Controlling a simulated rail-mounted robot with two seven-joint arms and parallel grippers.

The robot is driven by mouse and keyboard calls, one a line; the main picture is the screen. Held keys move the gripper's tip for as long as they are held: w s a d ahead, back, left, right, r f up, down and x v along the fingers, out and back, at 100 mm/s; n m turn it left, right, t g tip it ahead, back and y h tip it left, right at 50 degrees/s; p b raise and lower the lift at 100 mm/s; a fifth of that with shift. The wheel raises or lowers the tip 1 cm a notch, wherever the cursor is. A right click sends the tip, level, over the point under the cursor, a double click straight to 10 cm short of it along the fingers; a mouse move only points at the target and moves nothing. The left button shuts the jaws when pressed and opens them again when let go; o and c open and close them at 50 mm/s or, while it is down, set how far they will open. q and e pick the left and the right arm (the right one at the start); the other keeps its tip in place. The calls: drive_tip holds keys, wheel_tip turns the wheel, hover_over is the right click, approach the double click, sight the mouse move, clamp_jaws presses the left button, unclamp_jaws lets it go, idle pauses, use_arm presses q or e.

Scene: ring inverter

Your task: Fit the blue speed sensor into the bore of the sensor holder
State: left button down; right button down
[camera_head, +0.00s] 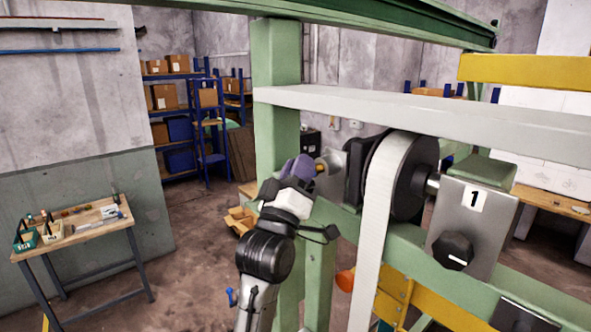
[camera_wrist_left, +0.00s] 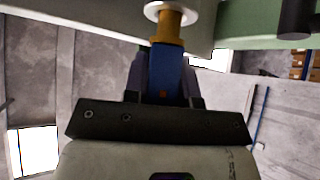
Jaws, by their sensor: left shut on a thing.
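My left gripper (camera_head: 303,168) is shut on the blue speed sensor (camera_wrist_left: 164,75), seen between its two fingers in the left wrist view. The sensor's brass-coloured part (camera_wrist_left: 168,28) sticks out past the fingertips and meets a pale round metal collar (camera_wrist_left: 170,12). I cannot tell whether the tip is inside a bore or only in front of it. In the head view the brass-coloured part (camera_head: 320,167) shows just left of a grey metal plate (camera_head: 331,178), likely the sensor holder. The gripper hides most of the sensor there. My right gripper is not in view.
A pale belt (camera_head: 374,230) and a dark pulley (camera_head: 412,180) stand right of the gripper. A green frame post (camera_head: 277,110) rises behind it, and a white beam (camera_head: 430,110) crosses above. A wooden table (camera_head: 80,232) with small bins stands far left.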

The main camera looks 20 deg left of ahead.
use_arm(q)
drive_tip(key=shift+w+d, duration=0.45)
drive_tip(key=shift+w, duration=0.25)
drive_tip(key=c, duration=0.8)
unclamp_jaws()
drive_tip(key=shift+c, duration=0.2)
drive_tip(key=shift+s+f, duration=0.3)
drive_tip(key=shift+f, duration=0.15)
drive_tip(key=d+b+v, duration=0.1)
drive_tip(key=b+v, duration=0.4)
drive_tip(key=v, duration=0.7)
drive_tip(key=shift+s+a+b, duration=0.4)
drive_tip(key=shift+a, duration=0.1)
